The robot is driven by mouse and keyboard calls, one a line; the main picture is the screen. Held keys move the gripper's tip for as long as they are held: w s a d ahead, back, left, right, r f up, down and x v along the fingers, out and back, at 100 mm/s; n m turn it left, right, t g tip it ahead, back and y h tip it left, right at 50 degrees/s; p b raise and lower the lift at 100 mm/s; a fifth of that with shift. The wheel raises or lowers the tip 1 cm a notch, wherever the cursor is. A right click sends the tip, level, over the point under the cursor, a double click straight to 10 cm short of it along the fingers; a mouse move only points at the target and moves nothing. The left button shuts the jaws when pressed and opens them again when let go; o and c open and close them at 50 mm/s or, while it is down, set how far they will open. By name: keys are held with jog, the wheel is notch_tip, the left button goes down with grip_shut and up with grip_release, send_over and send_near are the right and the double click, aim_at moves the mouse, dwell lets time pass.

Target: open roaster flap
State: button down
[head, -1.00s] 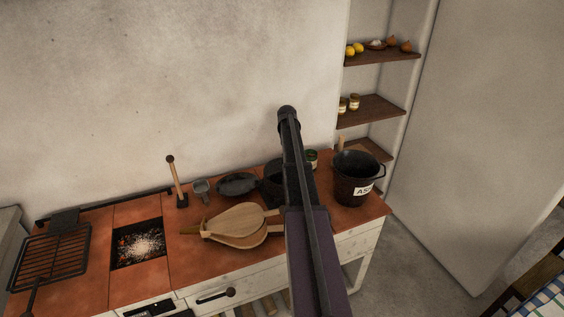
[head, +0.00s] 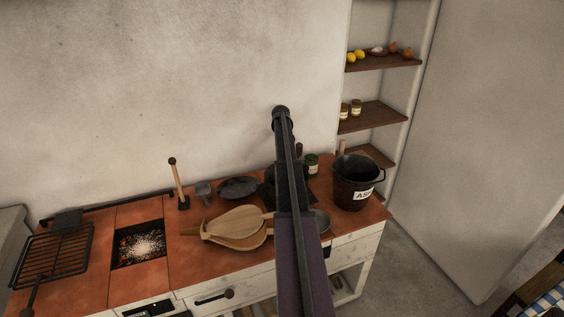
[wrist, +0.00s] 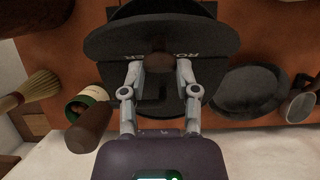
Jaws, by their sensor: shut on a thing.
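The roaster (wrist: 205,95) is dark and round with pale lettering, partly hidden by my fingers in the wrist view. In the head view only a dark part of the roaster (head: 268,192) shows beside my arm. A brown knob (wrist: 160,64) sits at its middle. My gripper (wrist: 159,68) has its two grey fingers on either side of the knob, shut on it. The exact contact is dark and hard to make out. In the head view my arm hides the gripper. I cannot tell whether the flap has lifted.
An ash bucket (head: 355,190) and a green jar (head: 312,163) stand right of my arm. Bellows (head: 238,228), a skillet (head: 238,187) and a mug (head: 203,190) lie to the left, near the ember opening (head: 140,246). The wall rises close behind the counter (head: 85,285).

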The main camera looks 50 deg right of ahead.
jog(key=shift+w+a, duration=0.2)
jog(key=shift+a, duration=0.05)
jog(key=shift+c, duration=1.8)
grip_release()
jog(key=shift+d+f, duration=0.1)
jog(key=shift+s+d, duration=0.1)
